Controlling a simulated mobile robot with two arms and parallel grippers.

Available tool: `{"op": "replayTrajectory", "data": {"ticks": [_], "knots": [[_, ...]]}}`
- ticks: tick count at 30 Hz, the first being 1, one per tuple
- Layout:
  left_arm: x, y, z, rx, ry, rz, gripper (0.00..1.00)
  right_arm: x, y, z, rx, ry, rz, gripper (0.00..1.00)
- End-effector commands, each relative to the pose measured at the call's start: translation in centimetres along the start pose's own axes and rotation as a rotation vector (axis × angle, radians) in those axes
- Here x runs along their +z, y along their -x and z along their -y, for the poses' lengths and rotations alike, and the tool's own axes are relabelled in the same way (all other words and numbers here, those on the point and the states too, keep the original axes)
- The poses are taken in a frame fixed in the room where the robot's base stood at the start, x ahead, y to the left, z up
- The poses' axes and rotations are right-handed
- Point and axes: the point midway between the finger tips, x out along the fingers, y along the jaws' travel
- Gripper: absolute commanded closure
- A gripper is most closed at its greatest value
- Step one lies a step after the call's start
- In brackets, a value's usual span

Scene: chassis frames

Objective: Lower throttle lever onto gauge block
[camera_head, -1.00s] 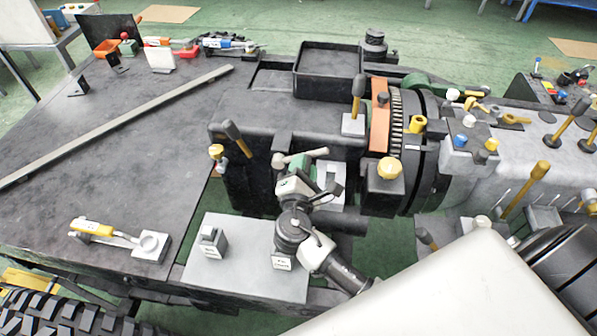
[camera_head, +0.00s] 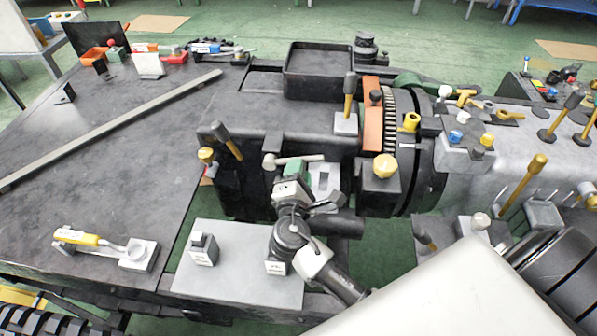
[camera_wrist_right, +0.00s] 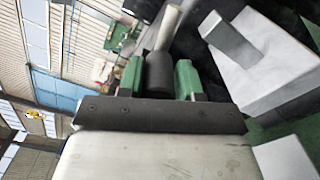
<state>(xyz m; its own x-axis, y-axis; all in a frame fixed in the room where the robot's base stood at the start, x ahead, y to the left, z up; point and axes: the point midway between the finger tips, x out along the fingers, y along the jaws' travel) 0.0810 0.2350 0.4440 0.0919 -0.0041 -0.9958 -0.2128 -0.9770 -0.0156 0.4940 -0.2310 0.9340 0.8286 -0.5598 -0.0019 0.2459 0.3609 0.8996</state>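The throttle lever appears to be the pale rod (camera_head: 300,158) with a rounded left end, lying nearly level at the front of the chassis. My right gripper (camera_head: 298,172) is beside it. In the right wrist view, the two green fingers (camera_wrist_right: 159,78) close in on a black cylindrical grip (camera_wrist_right: 158,70), with a cream shaft (camera_wrist_right: 168,28) running beyond it. The likely gauge block is a grey bar (camera_wrist_right: 228,42) on a light pedestal (camera_wrist_right: 265,65); in the head view it shows just right of the gripper (camera_head: 322,178). The lever is apart from it. My left gripper is not visible.
Two small labelled blocks, one at left (camera_head: 203,249) and one beside my arm (camera_head: 277,266), stand on a light plate (camera_head: 235,285). A black-knobbed lever (camera_head: 228,140) stands left of the gripper. A yellow knob (camera_head: 385,166) and a ribbed drum (camera_head: 400,140) lie right.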

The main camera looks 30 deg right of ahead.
Motion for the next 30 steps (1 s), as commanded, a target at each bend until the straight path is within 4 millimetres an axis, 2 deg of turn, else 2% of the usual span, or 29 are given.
{"op": "replayTrajectory", "data": {"ticks": [1,4,14,17,24,30], "knots": [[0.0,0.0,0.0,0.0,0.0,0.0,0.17,-0.1,0.0,0.1,-0.002,0.002,-0.001,0.58],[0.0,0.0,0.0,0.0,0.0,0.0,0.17,0.0,0.0,0.1,-0.001,0.001,-0.001,0.43],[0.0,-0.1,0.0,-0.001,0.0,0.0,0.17,-0.1,0.4,0.0,0.001,-0.002,-0.001,0.43],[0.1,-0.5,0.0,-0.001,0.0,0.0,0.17,-0.1,1.5,0.2,0.0,-0.002,-0.002,0.43],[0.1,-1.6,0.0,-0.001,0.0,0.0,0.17,-0.1,6.4,0.3,-0.003,-0.002,-0.002,0.43],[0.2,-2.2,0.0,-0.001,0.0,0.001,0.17,-0.1,9.6,0.2,-0.002,-0.001,-0.002,0.43]]}}
